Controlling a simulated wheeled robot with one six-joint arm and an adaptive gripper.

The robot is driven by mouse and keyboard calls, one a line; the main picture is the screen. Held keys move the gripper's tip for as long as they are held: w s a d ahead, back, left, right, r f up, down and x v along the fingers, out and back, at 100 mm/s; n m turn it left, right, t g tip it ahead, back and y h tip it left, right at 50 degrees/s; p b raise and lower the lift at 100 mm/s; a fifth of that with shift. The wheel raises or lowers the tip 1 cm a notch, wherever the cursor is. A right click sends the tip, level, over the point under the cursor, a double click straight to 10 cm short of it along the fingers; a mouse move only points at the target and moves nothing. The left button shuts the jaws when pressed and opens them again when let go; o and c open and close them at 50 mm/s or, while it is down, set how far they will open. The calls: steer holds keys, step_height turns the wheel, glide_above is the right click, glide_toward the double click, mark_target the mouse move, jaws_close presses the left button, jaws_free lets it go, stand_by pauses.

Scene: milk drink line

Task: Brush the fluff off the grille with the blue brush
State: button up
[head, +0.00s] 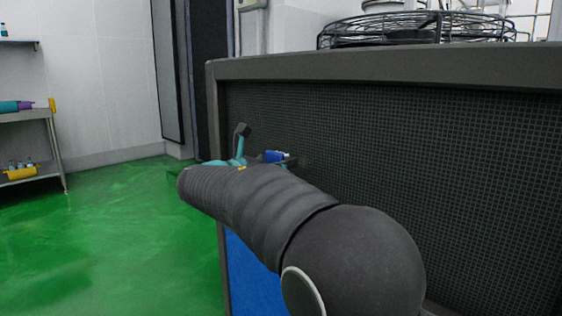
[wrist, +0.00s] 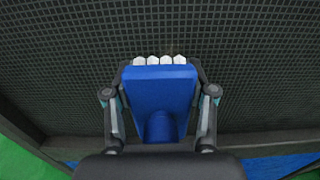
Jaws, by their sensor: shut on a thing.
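The blue brush (wrist: 160,90) is held between the two fingers of my gripper (wrist: 162,72). Its white bristle tufts (wrist: 160,60) point toward the grille (wrist: 250,50), a dark square mesh in a dark frame. The bristles are at or very close to the mesh; I cannot tell if they touch. In the head view the grille (head: 430,150) fills the right side. The brush (head: 275,156) shows there as a small blue patch near its left part, and my arm hides most of my gripper. I make out no fluff on the visible mesh.
The grille's frame (head: 380,67) has an upright left edge. A round wire guard (head: 415,30) stands behind its top. A blue panel (head: 250,275) shows low down. Green floor (head: 110,230) lies open to the left, with a metal shelf (head: 25,115) beyond.

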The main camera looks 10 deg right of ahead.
mark_target(300, 150)
steer(key=shift+p+v, duration=0.55)
steer(key=shift+v, duration=1)
steer(key=shift+d, duration=0.1)
steer(key=shift+r+p+x, duration=0.2)
steer(key=shift+p+x, duration=0.3)
steer(key=shift+x, duration=0.45)
steer(key=shift+r+p+x, duration=0.2)
steer(key=shift+p+x, duration=0.35)
steer(key=shift+x, duration=0.4)
steer(key=shift+r+p+x, duration=0.2)
steer(key=shift+p+x, duration=0.3)
steer(key=shift+x, duration=0.45)
steer(key=shift+p+x, duration=0.35)
steer(key=shift+x, duration=0.6)
steer(key=shift+w+d, duration=0.3)
steer(key=shift+d, duration=0.05)
